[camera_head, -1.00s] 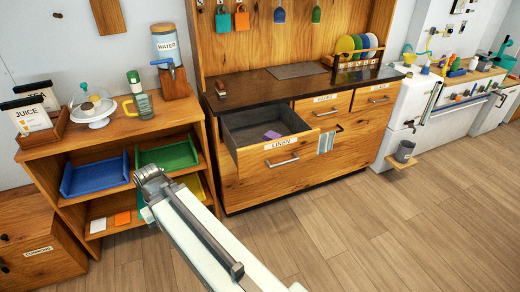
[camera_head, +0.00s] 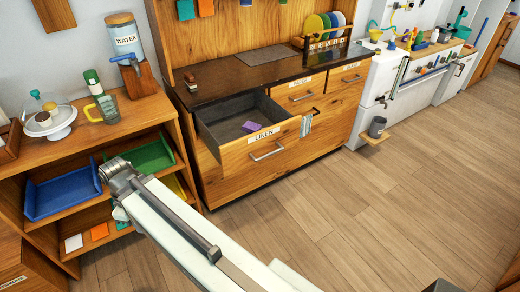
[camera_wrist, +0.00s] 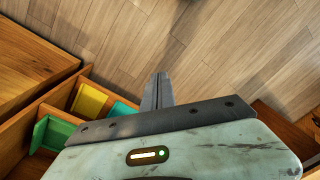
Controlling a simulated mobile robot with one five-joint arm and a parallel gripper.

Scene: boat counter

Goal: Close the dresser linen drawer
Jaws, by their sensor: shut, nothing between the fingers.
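The linen drawer (camera_head: 262,143) of the wooden dresser (camera_head: 318,130) stands pulled open, its front bearing a LINEN label and a metal bar handle (camera_head: 267,152). A small purple item (camera_head: 251,126) lies inside it. In the head view my arm reaches up from the bottom to in front of the shelf, left of the drawer and apart from it. The gripper's fingers are hard to make out there. In the wrist view my gripper (camera_wrist: 158,82) is shut and empty, with floor beyond its tips.
An open shelf (camera_head: 95,118) on the left holds a blue tray (camera_head: 62,193), a green tray (camera_head: 152,156), a water dispenser (camera_head: 126,42) and a glass mug. A step with a grey cup (camera_head: 377,127) juts out at right. The wooden floor (camera_head: 370,210) before the dresser is clear.

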